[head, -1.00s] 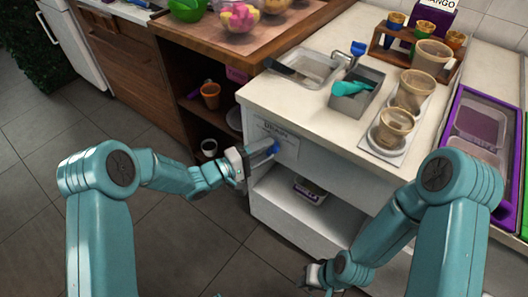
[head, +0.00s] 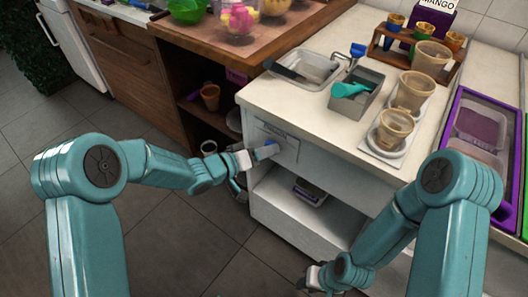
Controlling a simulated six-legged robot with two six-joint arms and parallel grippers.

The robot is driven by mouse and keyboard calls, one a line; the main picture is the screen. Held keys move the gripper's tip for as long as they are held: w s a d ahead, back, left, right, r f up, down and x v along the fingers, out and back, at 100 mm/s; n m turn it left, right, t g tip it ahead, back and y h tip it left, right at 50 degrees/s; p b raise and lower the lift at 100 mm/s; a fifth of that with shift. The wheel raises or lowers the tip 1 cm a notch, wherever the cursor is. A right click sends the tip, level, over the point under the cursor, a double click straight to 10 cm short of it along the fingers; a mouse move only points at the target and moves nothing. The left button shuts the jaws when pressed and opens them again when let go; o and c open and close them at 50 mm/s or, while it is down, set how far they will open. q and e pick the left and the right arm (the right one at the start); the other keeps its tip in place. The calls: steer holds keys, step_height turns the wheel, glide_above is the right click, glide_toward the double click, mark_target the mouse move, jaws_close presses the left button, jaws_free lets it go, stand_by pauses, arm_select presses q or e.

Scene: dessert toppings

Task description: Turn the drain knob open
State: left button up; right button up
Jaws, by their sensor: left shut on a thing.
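The drain knob is a small blue knob (head: 267,150) on a panel (head: 287,142) on the front of the white counter. My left gripper (head: 256,156) is at the knob and shut on it, with the fingers partly hiding it. The knob's exact angle is hard to make out. My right gripper (head: 314,277) is low at the bottom of the view, in front of the counter; whether its fingers are open is too small to tell.
The counter top (head: 300,105) holds a sink (head: 308,70), a grey bin with a teal scoop (head: 357,92) and several cups on a tray (head: 388,151). An open shelf (head: 300,200) lies below the panel. A brown cabinet (head: 205,70) stands to the left.

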arm_select(q)
steer(key=shift+w+r, duration=0.1)
stand_by(0.6)
steer(key=o, duration=1.1)
steer(key=shift+c, duration=0.2)
steer(key=p+v, duration=0.2)
steer(key=v, duration=1.4)
steer(key=shift+s, duration=0.3)
steer(key=shift+r, duration=0.15)
